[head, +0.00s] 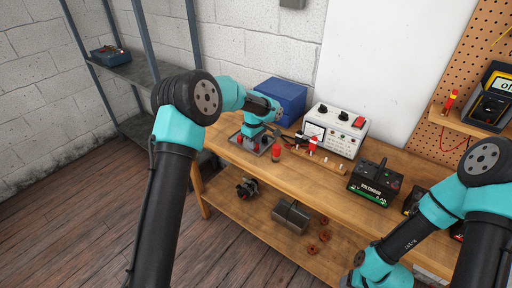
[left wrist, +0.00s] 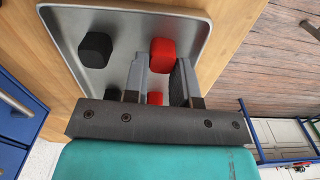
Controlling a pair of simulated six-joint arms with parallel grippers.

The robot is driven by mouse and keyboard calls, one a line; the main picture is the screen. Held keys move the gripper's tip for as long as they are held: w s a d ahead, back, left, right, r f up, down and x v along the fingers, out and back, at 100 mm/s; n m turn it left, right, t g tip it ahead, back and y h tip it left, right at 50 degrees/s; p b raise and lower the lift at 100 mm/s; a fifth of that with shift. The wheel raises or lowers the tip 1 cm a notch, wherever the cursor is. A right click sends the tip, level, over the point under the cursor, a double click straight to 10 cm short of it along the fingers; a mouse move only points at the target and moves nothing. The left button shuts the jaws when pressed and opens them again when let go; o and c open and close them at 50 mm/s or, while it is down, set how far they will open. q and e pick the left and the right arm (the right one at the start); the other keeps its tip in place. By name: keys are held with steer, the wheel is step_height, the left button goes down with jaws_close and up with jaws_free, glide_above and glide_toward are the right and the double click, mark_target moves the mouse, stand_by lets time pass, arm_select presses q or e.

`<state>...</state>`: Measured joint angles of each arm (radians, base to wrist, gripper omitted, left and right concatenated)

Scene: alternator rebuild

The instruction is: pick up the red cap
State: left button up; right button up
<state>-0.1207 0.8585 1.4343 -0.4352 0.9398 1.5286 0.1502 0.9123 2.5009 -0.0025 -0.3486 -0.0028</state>
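A metal tray (head: 236,138) lies on the workbench, with small red and black caps on it. In the left wrist view the tray (left wrist: 70,18) fills the upper left. A red cap (left wrist: 162,53) sits on it at the tips of my left gripper (left wrist: 161,62), whose fingers are apart on either side of it. Contact is not clear. A second red piece (left wrist: 155,98) shows between the fingers, nearer the palm. A black cap (left wrist: 95,49) stands to the left. In the head view my left gripper (head: 252,137) points down over the tray.
A red cylinder (head: 276,152) stands on the bench just right of the tray. A blue box (head: 281,97) is behind the tray. A white meter unit (head: 335,129) and a black battery (head: 375,182) stand to the right. Metal parts (head: 291,215) lie on the lower shelf.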

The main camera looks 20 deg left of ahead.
arm_select(q)
steer(key=shift+c, duration=0.4)
steer(key=shift+r, duration=0.15)
steer(key=shift+r, duration=1.6)
steer(key=s+d, duration=0.2)
steer(key=s, duration=0.5)
steer(key=s+d+r, duration=0.1)
steer(key=s+d, duration=0.1)
steer(key=s, duration=0.6)
steer(key=shift+s+d+r, duration=0.2)
steer(key=shift+d+r, duration=0.05)
steer(key=shift+d, duration=0.05)
steer(key=w+a+r+n, duration=0.2)
steer(key=a+r, duration=0.3)
steer(key=a, duration=0.6)
steer(key=w+a+r+n, duration=0.2)
steer(key=a+r, duration=0.3)
steer(key=a, duration=0.6)
steer(key=shift+w, duration=0.6)
